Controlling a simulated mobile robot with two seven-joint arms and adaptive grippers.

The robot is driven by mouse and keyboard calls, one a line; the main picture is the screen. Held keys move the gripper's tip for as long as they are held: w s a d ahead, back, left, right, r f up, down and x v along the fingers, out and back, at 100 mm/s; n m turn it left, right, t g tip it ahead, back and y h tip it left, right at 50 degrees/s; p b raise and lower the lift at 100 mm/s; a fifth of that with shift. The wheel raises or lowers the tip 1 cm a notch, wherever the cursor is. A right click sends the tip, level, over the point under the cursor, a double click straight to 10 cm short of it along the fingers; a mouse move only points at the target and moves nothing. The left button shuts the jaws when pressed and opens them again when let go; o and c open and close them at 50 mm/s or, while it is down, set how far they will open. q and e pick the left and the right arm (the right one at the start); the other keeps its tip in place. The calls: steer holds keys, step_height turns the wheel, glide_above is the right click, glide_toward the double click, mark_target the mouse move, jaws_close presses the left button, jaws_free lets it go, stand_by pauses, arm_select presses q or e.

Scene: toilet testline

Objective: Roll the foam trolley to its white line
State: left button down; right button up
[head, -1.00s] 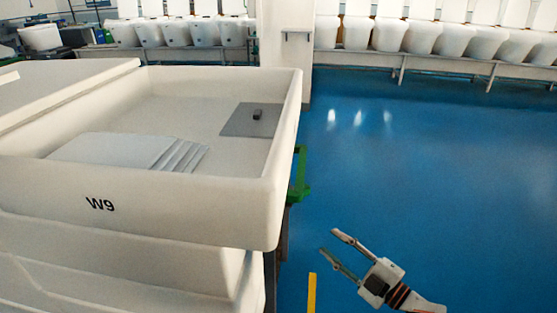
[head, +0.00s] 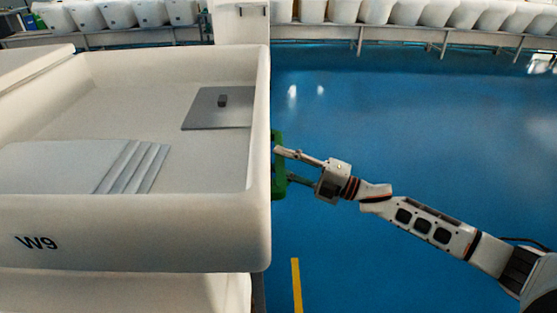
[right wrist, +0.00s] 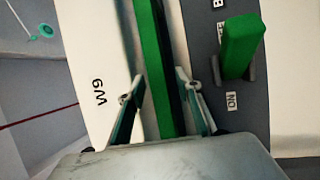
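A white tub marked W9 (head: 150,232) fills the left of the head view; I cannot tell if it is the foam trolley. Several thin pale sheets (head: 85,165) and a grey pad with a small dark block (head: 218,115) lie in it. A green bar (head: 278,185) stands at its right side. My right gripper (head: 284,166) is at this bar with its fingers apart. In the right wrist view, the green bar (right wrist: 163,60) runs between the two fingers; firm contact is not clear. My left gripper is not in view. I see no white floor line.
A yellow strip (head: 296,285) lies on the blue floor (head: 400,120) near the tub's right side. The floor to the right is open. White bowls on long benches (head: 390,36) line the back, with a white pillar (head: 241,25) between them.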

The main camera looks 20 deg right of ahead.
steer(key=shift+w+a+r, duration=0.1)
steer(key=shift+w+a, duration=0.25)
steer(key=shift+a, duration=0.1)
jaws_close()
